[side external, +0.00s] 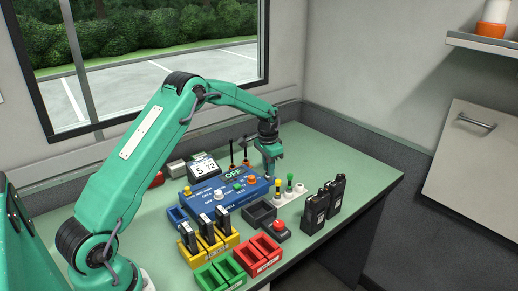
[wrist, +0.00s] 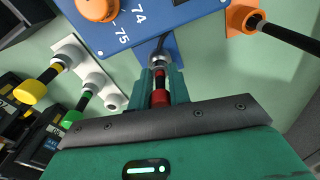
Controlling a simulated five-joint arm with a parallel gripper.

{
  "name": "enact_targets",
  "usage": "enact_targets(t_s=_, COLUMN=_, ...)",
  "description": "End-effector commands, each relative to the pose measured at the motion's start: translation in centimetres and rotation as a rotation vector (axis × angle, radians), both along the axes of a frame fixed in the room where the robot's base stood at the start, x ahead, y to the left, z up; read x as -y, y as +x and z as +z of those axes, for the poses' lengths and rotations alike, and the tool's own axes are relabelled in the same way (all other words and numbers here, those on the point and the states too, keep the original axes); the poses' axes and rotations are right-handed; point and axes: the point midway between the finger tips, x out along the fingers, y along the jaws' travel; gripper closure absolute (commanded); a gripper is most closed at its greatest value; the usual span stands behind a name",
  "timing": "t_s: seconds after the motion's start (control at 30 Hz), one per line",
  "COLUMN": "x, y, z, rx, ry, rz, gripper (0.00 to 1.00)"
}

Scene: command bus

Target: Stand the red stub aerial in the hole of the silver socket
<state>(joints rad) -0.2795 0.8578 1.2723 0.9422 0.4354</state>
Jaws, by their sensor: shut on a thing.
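My gripper (wrist: 159,88) is shut on the red stub aerial (wrist: 160,97), whose red band shows between the fingers in the wrist view. Its darker part runs up the picture from the band. In the side view my gripper (side external: 269,168) is low at the far right corner of the blue console (side external: 228,207). Just past the fingertips, a small silver ring, which looks like the silver socket (wrist: 158,60), shows on a blue tab of the console. The aerial's end and the ring overlap in the picture; I cannot tell whether the aerial is in the hole.
A white rack (side external: 282,198) holds a yellow and a green stub beside the console. An orange holder (wrist: 236,20) carries a thin black aerial close by. Two black radios (side external: 316,210) stand at right; yellow, green and red trays (side external: 264,255) line the front.

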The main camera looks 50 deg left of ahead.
Motion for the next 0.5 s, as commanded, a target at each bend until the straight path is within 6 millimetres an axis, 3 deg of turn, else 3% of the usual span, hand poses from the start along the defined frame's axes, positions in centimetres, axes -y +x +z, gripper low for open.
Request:
enact_targets(t_s=0.17, x=0.0, y=-0.01, z=-0.02, rx=-0.001, ry=0.0, rz=0.0, gripper=1.0)
enact_targets(t_s=0.2, x=0.01, y=-0.01, z=-0.02, rx=-0.001, ry=0.0, rz=0.0, gripper=0.76)
enact_targets(t_s=0.3, x=0.01, y=-0.01, z=-0.02, rx=-0.001, ry=0.0, rz=0.0, gripper=0.56)
enact_targets(t_s=0.5, x=0.0, y=-0.01, z=-0.01, rx=0.0, ry=0.0, rz=0.0, gripper=0.56)
